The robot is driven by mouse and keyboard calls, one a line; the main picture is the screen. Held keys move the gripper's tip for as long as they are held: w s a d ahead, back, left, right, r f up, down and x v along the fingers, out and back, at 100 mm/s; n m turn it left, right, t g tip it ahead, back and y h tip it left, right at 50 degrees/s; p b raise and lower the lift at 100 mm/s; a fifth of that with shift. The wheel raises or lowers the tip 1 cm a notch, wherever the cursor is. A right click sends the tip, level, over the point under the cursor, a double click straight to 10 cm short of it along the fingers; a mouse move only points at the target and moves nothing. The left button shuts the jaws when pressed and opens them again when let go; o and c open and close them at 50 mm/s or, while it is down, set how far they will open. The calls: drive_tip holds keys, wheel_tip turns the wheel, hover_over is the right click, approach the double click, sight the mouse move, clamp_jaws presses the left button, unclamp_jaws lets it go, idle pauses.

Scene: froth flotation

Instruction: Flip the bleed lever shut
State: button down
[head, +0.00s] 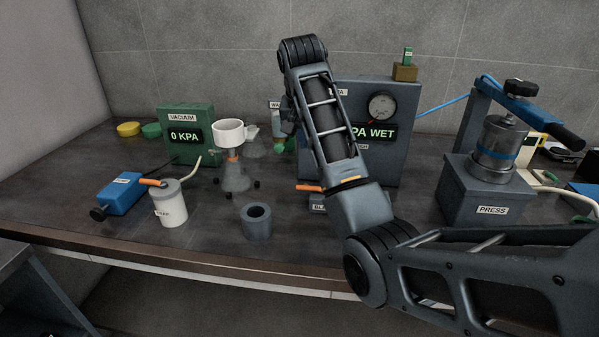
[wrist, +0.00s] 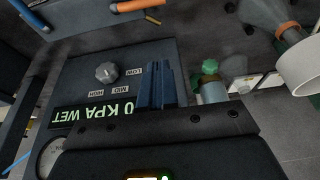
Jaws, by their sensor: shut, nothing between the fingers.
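The bleed lever is an orange bar (head: 309,188) on a small dark block (head: 317,205) whose label is partly hidden by my arm. It lies roughly level, pointing left, in front of the grey gauge box (head: 400,130). In the wrist view the orange lever (wrist: 138,5) shows at the top edge, cut off by the frame. My gripper's blue fingers (wrist: 157,88) are together, empty, and appear in front of the box's panel, apart from the lever. In the head view my arm hides the fingers.
A knob (wrist: 106,72) marked low, mid and high is beside the fingers.

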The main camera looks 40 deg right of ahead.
sight(309, 188)
drive_tip(key=p+x, duration=0.1)
drive_tip(key=x, duration=0.9)
drive_tip(key=shift+s+a+f+p, duration=0.1)
drive_tip(key=shift+s+a+p, duration=0.6)
drive_tip(key=shift+a, duration=0.15)
drive_tip(key=shift+s+a+f+p, duration=0.3)
drive_tip(key=shift+s+a, duration=0.2)
drive_tip(key=shift+a, duration=0.2)
